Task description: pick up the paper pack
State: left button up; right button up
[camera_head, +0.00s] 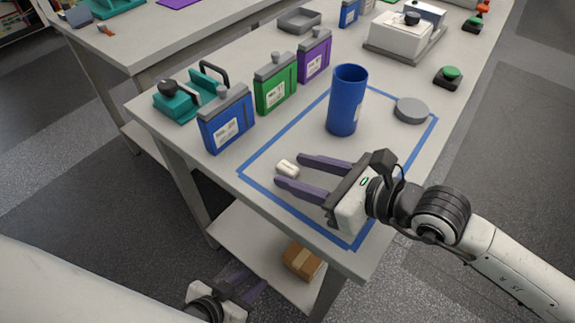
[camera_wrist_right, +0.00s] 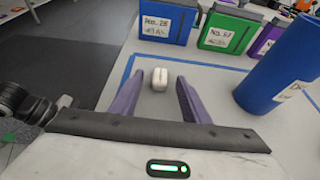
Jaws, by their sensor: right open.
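The paper pack is most likely the small white block (camera_head: 288,169) lying on the bench inside the blue taped outline; it also shows in the right wrist view (camera_wrist_right: 159,79). My right gripper (camera_head: 288,170) is open, its two purple fingers pointing toward the pack. In the right wrist view the pack lies between the fingers near their tips, apart from both, with nothing held. I cannot tell the height of the fingertips above the bench. My left gripper (camera_head: 258,284) is low, beside the bench's lower shelf; its finger gap is too small to judge.
Blue (camera_head: 227,122), green (camera_head: 275,84) and purple (camera_head: 314,56) labelled containers stand behind. A cardboard box (camera_head: 302,261) sits on the lower shelf. The bench's front edge is close.

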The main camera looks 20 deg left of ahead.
grip_shut()
notch_tip(320, 180, up, 10)
dwell(0.7)
